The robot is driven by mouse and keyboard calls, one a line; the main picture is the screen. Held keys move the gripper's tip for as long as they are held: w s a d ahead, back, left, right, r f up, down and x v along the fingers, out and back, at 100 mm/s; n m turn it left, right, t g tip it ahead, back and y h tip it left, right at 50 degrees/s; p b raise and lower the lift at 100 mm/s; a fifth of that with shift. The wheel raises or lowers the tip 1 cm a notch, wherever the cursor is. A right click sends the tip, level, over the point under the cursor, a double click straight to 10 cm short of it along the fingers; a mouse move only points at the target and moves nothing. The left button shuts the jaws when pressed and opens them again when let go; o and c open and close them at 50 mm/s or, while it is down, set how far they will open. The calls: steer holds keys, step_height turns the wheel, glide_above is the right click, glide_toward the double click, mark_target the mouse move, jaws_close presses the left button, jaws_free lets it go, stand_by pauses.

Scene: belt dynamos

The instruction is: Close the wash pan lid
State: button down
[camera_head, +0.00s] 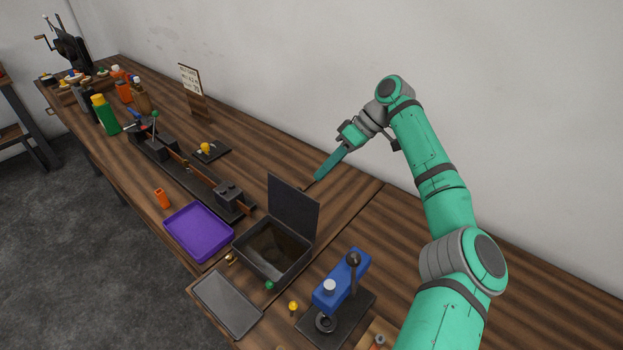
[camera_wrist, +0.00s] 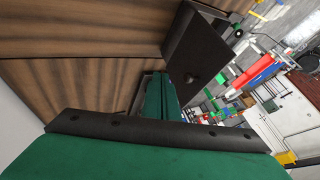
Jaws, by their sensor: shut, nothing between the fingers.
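The wash pan (camera_head: 270,252) is a dark rectangular box on the wooden bench, with brownish contents inside. Its dark lid (camera_head: 293,208) stands upright, open, along the pan's back edge. My gripper (camera_head: 318,179) is shut and empty, just behind the lid on the wall side and above the bench. In the wrist view the gripper's fingers (camera_wrist: 162,97) are together, and the lid (camera_wrist: 195,50) shows beyond them with a small dark knob on its face. Whether the fingers touch the lid I cannot tell.
A purple tray (camera_head: 198,232) lies left of the pan and a grey flat tray (camera_head: 227,303) in front. A blue press (camera_head: 341,280) stands to the right. A long black fixture (camera_head: 180,170) runs left. The bench behind the lid is clear up to the wall.

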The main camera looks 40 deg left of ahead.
mark_target(295, 206)
steer(key=shift+s+a+f, duration=0.1)
steer(key=shift+s+a, duration=0.15)
steer(key=shift+s, duration=0.9)
steer(key=shift+s+a+f, duration=0.1)
steer(key=shift+s+a, duration=0.1)
steer(key=shift+s, duration=0.95)
steer(key=shift+s+a, duration=0.1)
steer(key=shift+s, duration=0.05)
